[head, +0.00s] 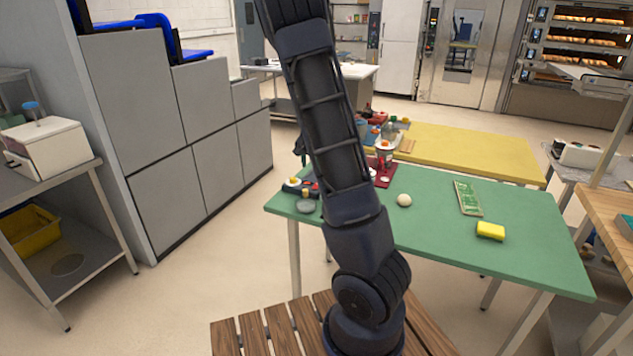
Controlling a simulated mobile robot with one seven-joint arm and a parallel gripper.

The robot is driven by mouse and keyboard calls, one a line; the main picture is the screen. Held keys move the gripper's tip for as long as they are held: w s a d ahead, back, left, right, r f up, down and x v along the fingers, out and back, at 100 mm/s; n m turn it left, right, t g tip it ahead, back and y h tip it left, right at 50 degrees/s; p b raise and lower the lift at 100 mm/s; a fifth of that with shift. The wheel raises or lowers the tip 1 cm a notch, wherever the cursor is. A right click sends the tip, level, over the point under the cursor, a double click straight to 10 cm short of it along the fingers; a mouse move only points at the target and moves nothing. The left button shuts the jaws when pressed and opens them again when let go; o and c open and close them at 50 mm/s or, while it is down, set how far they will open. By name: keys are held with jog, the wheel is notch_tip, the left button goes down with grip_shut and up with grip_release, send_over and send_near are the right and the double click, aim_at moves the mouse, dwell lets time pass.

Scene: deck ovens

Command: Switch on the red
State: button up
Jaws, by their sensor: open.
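A red item (384,178), perhaps a base or stand with a pale upper part, is at the far edge of the green table, just right of my arm. It is small and partly hidden, and I cannot make out a switch on it. A small dark device with red, blue and yellow parts (298,186) is at the table's left end, partly behind my arm. More small red things (379,117) are at the left end of the yellow table. My arm rises past the top edge, and my gripper is out of view.
A slatted wooden surface (250,335) is below my arm. Deck ovens (580,40) are at the back right.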

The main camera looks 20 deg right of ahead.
jog(key=w+d+f, duration=0.1)
jog(key=w+f, duration=0.1)
jog(key=f, duration=0.2)
jog(key=w+d+f+h, duration=0.1)
jog(key=w+d+f, duration=0.1)
jog(key=w+f, duration=0.1)
jog(key=w+d+f+h, duration=0.1)
jog(key=w+d+f, duration=0.1)
jog(key=f, duration=0.4)
jog(key=shift+w+m, duration=0.4)
jog(key=shift+w, duration=0.1)
